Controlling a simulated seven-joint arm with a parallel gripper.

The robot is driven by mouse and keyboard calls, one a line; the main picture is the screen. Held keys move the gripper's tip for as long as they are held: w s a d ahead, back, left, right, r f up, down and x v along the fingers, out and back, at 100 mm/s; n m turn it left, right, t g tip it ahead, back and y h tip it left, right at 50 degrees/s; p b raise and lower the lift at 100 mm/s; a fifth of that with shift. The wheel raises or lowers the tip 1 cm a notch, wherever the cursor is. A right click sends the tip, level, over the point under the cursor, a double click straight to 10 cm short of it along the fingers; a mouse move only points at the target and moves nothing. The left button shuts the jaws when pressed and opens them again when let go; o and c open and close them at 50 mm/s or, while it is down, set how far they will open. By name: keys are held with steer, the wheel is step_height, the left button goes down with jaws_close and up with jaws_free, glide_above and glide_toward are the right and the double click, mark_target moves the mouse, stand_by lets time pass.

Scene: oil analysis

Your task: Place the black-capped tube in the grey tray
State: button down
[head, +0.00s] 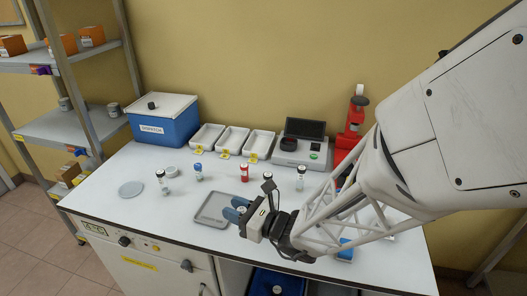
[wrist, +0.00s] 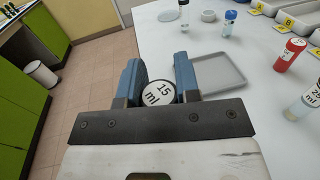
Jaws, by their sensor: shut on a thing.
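My gripper (head: 238,210) is shut on a tube, whose round white top marked "15 ml" with a dark rim (wrist: 158,93) shows between the blue fingers in the wrist view. The tube's body is hidden below its top. The grey tray (head: 207,217) lies flat and empty on the white bench. In the head view my gripper is at the tray's right side, partly covering it. In the wrist view the tray (wrist: 233,72) shows beyond the right finger. I cannot tell the height of the held tube above the bench.
A dark-topped tube (head: 162,183), a blue-capped tube (head: 198,171), a red container (head: 244,173) and another tube (head: 300,179) stand behind the tray. White bins (head: 232,140) and a blue box (head: 163,123) are at the back. The bench front left of the tray is clear.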

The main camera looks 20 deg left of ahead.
steer(key=shift+s+a+g, duration=0.3)
steer(key=shift+a, duration=0.6)
steer(key=shift+w+a, duration=0.1)
steer(key=w+a+f, duration=0.1)
steer(key=w+a, duration=0.9)
steer(key=w, duration=0.1)
steer(key=shift+w+a+f, duration=0.2)
steer(key=shift+w+a, duration=0.05)
steer(key=shift+a, duration=0.1)
steer(key=shift+f, duration=0.15)
steer(key=shift+f, duration=1.65)
steer(key=shift+f, duration=0.1)
steer(key=c, duration=0.8)
jaws_free()
steer(key=shift+s+d, duration=0.4)
steer(key=shift+d, duration=1.55)
steer(key=shift+s+d, duration=0.4)
steer(key=shift+d, duration=1.6)
steer(key=shift+s+d, duration=0.4)
steer(key=shift+d, duration=1.55)
